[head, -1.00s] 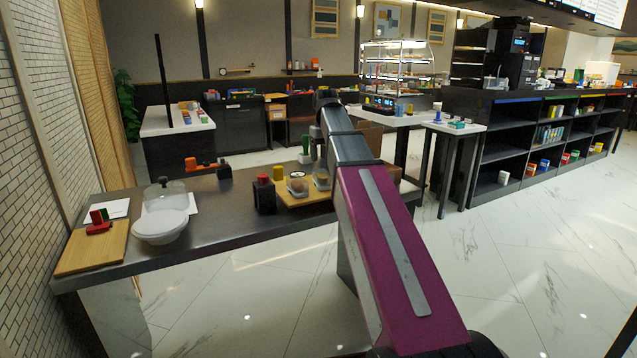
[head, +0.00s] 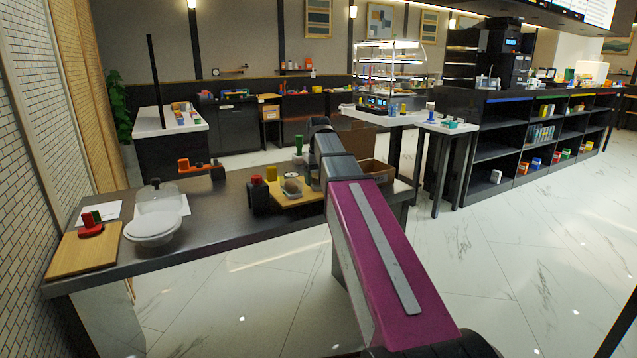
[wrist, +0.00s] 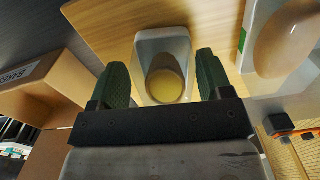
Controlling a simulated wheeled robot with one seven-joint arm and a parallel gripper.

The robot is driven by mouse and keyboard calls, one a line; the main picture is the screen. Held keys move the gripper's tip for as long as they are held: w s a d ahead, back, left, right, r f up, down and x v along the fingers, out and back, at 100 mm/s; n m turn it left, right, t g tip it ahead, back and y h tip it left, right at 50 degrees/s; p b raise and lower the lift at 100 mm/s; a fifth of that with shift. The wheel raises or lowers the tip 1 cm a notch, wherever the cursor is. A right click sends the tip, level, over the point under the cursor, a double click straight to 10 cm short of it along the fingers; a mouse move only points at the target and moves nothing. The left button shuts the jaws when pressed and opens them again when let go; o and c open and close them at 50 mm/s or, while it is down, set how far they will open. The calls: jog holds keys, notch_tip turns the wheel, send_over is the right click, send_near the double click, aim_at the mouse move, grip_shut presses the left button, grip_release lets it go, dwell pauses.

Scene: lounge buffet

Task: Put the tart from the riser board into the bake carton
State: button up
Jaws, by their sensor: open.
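In the wrist view, a round tart (wrist: 167,84) with a yellow top and brown side sits in a small white tray (wrist: 150,47) on the wooden riser board (wrist: 112,22). My gripper (wrist: 163,78) is open, its two green fingers on either side of the tray with a gap at each side. The cardboard bake carton (wrist: 38,88), with printed letters, is at the left; in the head view the carton (head: 376,168) stands open at the right end of the counter. In the head view the riser board (head: 287,202) is partly hidden, and my arm covers the gripper.
A second white tray with a tan roll (wrist: 288,38) lies close to the right finger. A glass-domed white dish (head: 152,228) and a cutting board (head: 82,250) are farther left; counter between is clear.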

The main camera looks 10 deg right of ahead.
jog(key=c, duration=1.1)
jog(key=shift+r, duration=0.1)
jog(key=shift+r, duration=0.1)
jog(key=shift+r, duration=3.35)
